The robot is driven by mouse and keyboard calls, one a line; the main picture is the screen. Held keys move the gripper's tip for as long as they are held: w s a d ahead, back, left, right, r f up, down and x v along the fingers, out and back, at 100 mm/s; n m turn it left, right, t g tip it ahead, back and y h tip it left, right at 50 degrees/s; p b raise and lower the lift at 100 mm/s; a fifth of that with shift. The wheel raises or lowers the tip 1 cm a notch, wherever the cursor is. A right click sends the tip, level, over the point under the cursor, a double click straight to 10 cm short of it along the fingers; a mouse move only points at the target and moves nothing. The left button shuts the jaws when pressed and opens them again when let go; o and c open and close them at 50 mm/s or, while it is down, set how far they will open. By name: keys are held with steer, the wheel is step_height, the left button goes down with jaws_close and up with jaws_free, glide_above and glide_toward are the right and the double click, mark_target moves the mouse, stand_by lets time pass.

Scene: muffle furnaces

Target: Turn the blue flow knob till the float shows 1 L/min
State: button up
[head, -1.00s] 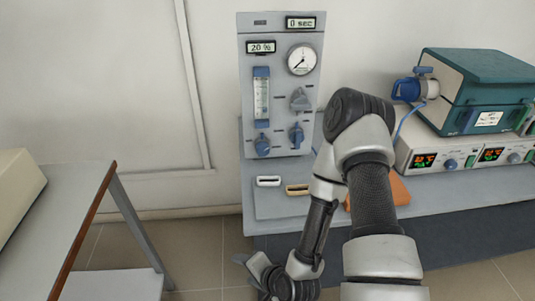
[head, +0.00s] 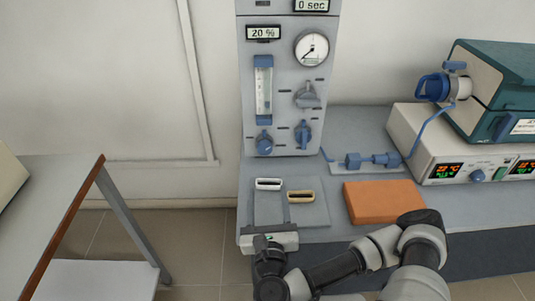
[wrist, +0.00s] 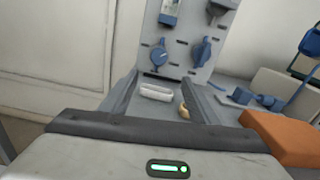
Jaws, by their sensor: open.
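The blue flow knob (head: 264,143) sits at the bottom of the clear flow tube (head: 264,92) on the grey panel's left side. The tube's scale and float are too small to read. In the wrist view the knob (wrist: 160,55) is ahead, just beyond my fingertips. My gripper (head: 269,202) is open and empty, low in front of the panel and below the knob, apart from it. It also shows in the wrist view (wrist: 160,85), with one finger on each side.
A second blue knob (head: 303,133) and a grey knob (head: 307,97) are to the right. A white loop (head: 268,184) and a tan loop (head: 301,196) lie below the panel. An orange block (head: 383,202) and furnace (head: 495,80) stand right.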

mark_target(265, 151)
steer(key=w+b, duration=0.4)
steer(key=w, duration=1.2)
steer(key=shift+w+a, duration=0.1)
steer(key=shift+w, duration=0.15)
steer(key=c, duration=1)
steer(key=shift+f, duration=0.1)
steer(key=shift+c, duration=0.2)
